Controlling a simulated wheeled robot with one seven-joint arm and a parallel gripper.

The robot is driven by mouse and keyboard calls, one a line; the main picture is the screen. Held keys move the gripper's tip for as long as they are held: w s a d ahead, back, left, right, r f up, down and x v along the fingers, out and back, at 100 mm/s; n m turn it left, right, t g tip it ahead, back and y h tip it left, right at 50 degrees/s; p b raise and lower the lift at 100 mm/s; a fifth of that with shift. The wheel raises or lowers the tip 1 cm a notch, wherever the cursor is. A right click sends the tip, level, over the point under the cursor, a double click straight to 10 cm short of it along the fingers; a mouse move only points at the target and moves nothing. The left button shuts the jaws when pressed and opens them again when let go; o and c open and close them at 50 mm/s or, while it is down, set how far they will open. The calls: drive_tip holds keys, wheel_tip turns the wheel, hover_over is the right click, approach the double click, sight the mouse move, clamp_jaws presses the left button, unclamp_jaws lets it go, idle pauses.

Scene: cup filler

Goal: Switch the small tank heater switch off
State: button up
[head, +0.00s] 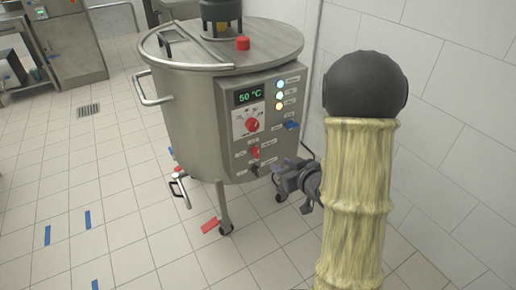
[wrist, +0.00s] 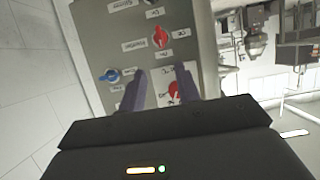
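The small steel tank (head: 190,110) carries a grey control panel (head: 225,110) with a lit green "50 °C" display. A red dial knob (head: 252,125) is on a white plate, with a red switch (head: 254,152) below it and a blue switch (head: 291,125) to the right. A dark switch sits lowest. The wrist view also shows the red switch (wrist: 159,36), blue switch (wrist: 110,75) and dial knob (wrist: 174,90). The labels are too small to read, so I cannot tell which is the heater switch. My gripper (head: 288,170) is open and empty, in front of the panel's lower right.
The tank lid has a red knob (head: 243,43) and a dark motor (head: 221,14). A white wall (head: 450,100) stands close on the right. Tiled floor (head: 110,170) is open to the left, with a drain (head: 88,109) and steel equipment (head: 70,45) behind.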

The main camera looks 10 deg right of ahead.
sight(258, 153)
drive_tip(key=b+x, duration=0.2)
drive_tip(key=x, duration=1.3)
drive_tip(key=shift+f, duration=0.25)
clamp_jaws()
